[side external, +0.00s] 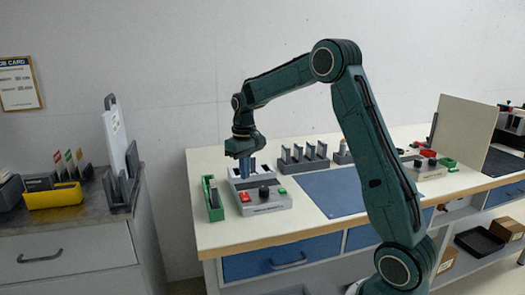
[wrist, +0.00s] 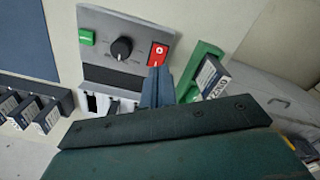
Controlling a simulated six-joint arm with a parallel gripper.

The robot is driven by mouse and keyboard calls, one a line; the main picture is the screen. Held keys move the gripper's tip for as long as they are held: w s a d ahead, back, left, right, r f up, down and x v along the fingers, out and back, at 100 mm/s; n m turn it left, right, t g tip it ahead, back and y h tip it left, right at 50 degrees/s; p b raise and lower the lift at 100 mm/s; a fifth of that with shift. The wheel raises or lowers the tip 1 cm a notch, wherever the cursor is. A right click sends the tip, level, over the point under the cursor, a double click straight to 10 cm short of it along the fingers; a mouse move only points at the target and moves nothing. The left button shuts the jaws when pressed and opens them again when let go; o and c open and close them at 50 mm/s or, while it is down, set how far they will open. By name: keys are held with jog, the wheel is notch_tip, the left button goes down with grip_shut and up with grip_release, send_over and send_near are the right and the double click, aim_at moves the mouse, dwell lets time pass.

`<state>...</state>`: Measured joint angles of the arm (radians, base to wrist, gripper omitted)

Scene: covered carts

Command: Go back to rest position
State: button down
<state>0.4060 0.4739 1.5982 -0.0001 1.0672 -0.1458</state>
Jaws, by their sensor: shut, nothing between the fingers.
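My gripper (side external: 246,170) is shut and empty, pointing down close above the back part of a grey control box (side external: 268,207) on the bench. The box has a red button (side external: 245,197), a black knob (side external: 264,192) and a green button (side external: 282,190). In the wrist view, the closed blue-grey fingers (wrist: 157,88) overlap the box beside the red button (wrist: 158,54); I cannot tell whether they touch it. Pale slots (wrist: 98,103) show on the box, partly hidden by my gripper.
A green holder (side external: 213,203) with a labelled dark block stands left of the box. A rack (side external: 303,163) of upright grey blocks stands behind right. A blue mat (side external: 336,194) lies at right. A separate cart (side external: 68,250) stands left across a gap. Space above is clear.

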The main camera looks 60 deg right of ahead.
jog(key=s+a+r+n+t, duration=0.1)
jog(key=s+a+r+t, duration=0.2)
jog(key=s+a+r, duration=0.85)
jog(key=s+a+f+n+t, duration=0.1)
jog(key=s+a, duration=0.2)
jog(key=s, duration=0.4)
jog(key=s+a+f+n+t, duration=0.1)
jog(key=s+a, duration=0.3)
jog(key=s, duration=0.4)
jog(key=shift+a+t, duration=0.25)
jog(key=shift+t, duration=0.05)
